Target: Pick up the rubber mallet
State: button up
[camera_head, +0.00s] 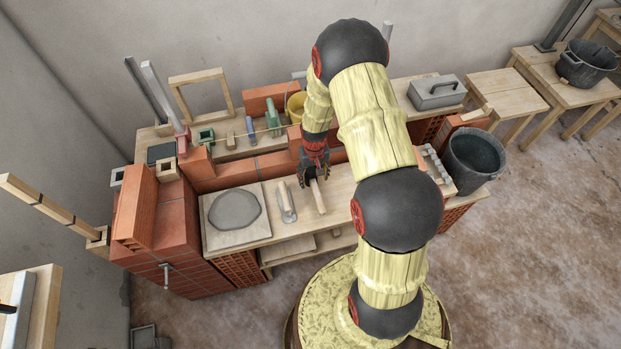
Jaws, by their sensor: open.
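My gripper (314,177) is open and points down over the wooden workbench top. A pale wooden handle (318,197) sticks out from under it towards the front of the bench. It looks like the handle of the rubber mallet; the head end is hidden behind my gripper. I cannot tell whether the fingers stand around the mallet or just above it, or whether they touch it.
A trowel (286,203) lies just left of the handle. A board with a grey mortar heap (235,210) lies further left. Bricks (228,171) line the bench's back. A dark bucket (474,160) stands right. A grey toolbox (436,93) sits behind.

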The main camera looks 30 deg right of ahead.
aim_at(313, 182)
notch_tip(313, 182, down, 5)
jog(key=shift+a+r+b, duration=0.1)
jog(key=shift+b, duration=0.9)
jog(key=shift+c, duration=0.6)
grip_shut()
